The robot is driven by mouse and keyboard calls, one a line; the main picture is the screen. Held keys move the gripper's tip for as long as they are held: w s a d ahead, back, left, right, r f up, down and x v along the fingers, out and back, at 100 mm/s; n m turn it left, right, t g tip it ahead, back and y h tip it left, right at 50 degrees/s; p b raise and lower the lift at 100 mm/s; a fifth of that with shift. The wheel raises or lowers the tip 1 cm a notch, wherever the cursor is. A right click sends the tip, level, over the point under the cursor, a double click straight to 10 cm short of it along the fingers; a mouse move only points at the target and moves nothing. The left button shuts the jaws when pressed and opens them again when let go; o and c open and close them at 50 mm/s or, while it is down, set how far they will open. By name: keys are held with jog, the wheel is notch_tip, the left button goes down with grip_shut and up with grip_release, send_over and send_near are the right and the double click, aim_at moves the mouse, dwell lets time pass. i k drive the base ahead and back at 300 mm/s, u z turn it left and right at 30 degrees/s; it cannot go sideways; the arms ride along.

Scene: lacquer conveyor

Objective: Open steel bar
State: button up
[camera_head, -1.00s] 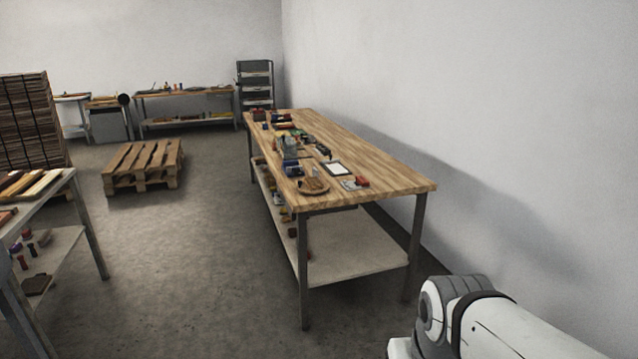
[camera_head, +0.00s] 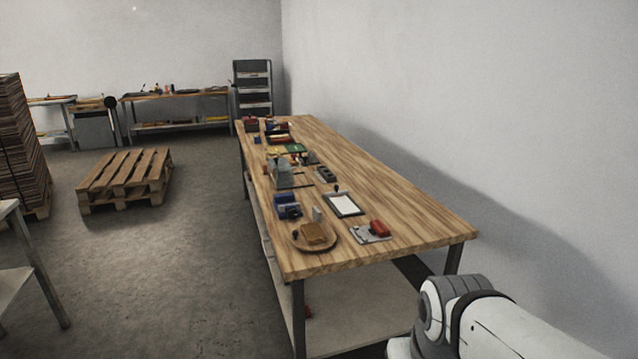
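I cannot make out a steel bar for certain in the head view. A long wooden-topped workbench (camera_head: 400,205) stands ahead, with several small tools and parts along its left side. A grey metal device (camera_head: 282,174) stands upright among them, too small to identify. My arm shows at the lower right, but my gripper is out of the picture.
On the bench are a round wooden tray (camera_head: 298,240), a framed white sheet (camera_head: 343,204), a red-and-grey item (camera_head: 378,230) and blue items (camera_head: 288,207). A pallet (camera_head: 125,178) lies on the floor at left. A table (camera_head: 15,275) stands at the left edge. Floor between is clear.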

aim_at(342, 193)
jog(key=z, duration=0.15)
jog(key=i, duration=2)
jog(key=u, duration=0.35)
